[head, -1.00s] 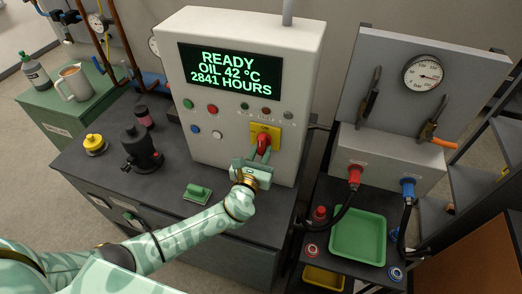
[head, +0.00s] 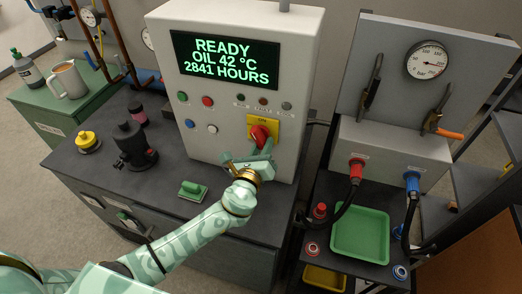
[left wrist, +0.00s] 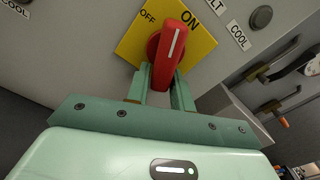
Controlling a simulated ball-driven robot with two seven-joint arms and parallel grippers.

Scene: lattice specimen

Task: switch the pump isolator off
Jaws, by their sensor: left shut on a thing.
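The pump isolator is a red rotary handle (head: 259,134) on a yellow plate (head: 276,124) on the front of the white cabinet. In the left wrist view the red handle (left wrist: 168,52) carries a white line, and the yellow plate (left wrist: 128,47) bears OFF and ON labels. The line points between the two labels, somewhat closer to ON. My left gripper (head: 257,153) is shut on the handle's lower end; in the left wrist view its fingers (left wrist: 161,80) stand on either side of it. My right gripper is not in view.
The cabinet's display (head: 225,60) reads READY, OIL 42 °C, 2841 HOURS. Buttons and lamps sit beneath it. A green block (head: 193,190) and a black pump-like part (head: 134,147) stand on the dark bench. A green tray (head: 360,232) and hoses are at the right.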

